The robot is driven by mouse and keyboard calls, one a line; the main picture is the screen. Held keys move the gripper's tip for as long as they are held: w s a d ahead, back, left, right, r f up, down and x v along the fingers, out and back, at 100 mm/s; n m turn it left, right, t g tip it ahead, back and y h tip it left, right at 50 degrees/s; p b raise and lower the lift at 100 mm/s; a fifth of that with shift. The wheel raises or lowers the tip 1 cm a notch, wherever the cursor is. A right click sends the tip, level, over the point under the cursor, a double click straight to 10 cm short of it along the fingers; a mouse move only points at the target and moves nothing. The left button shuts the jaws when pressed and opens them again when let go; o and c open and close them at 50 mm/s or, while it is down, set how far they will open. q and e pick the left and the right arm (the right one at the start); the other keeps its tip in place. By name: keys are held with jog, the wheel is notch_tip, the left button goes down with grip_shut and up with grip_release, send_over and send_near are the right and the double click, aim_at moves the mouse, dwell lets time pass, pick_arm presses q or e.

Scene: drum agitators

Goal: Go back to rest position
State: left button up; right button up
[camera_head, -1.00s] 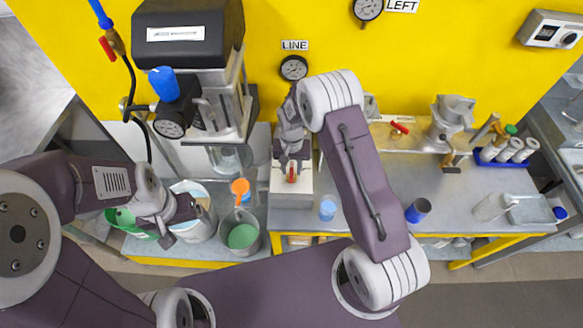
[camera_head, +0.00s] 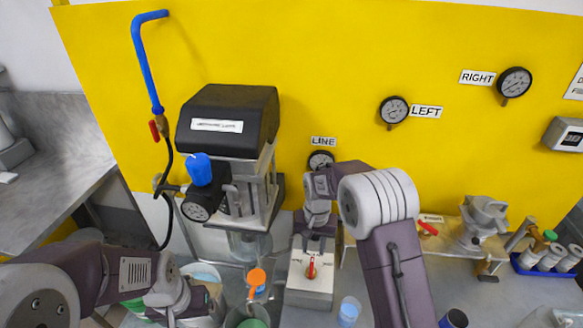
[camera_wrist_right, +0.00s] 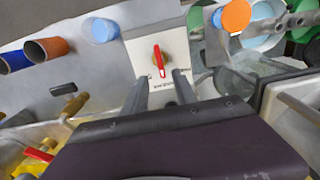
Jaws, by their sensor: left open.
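My left gripper (camera_head: 172,314) points down at the lower left of the head view, over the white bucket (camera_head: 202,270); it is open and seems to hold nothing. My right gripper (camera_head: 314,244) hangs over the pale switch box (camera_head: 309,288) with its red knob (camera_head: 311,268). In the right wrist view the two fingers of the right gripper (camera_wrist_right: 161,86) stand apart, with the red knob (camera_wrist_right: 158,60) showing beyond and between them. I cannot tell whether a finger touches the box.
The agitator (camera_head: 230,125) with its black head stands left of my right arm. A cup with an orange lid (camera_head: 257,278) and a blue cup (camera_head: 349,310) are near the box. Gauges (camera_head: 393,110) hang on the yellow wall. A blue rack of bottles (camera_head: 547,264) is at the right.

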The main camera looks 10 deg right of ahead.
jog(key=s+d+r+t+b, duration=0.1)
jog(key=s+d+r, duration=0.2)
jog(key=s+r, duration=0.25)
jog(key=s+d+f+n, duration=0.1)
jog(key=s+f+n, duration=0.2)
jog(key=s, duration=0.9)
jog(key=shift+s+f, duration=0.3)
jog(key=shift+s, duration=0.1)
jog(key=shift+s+d, duration=0.1)
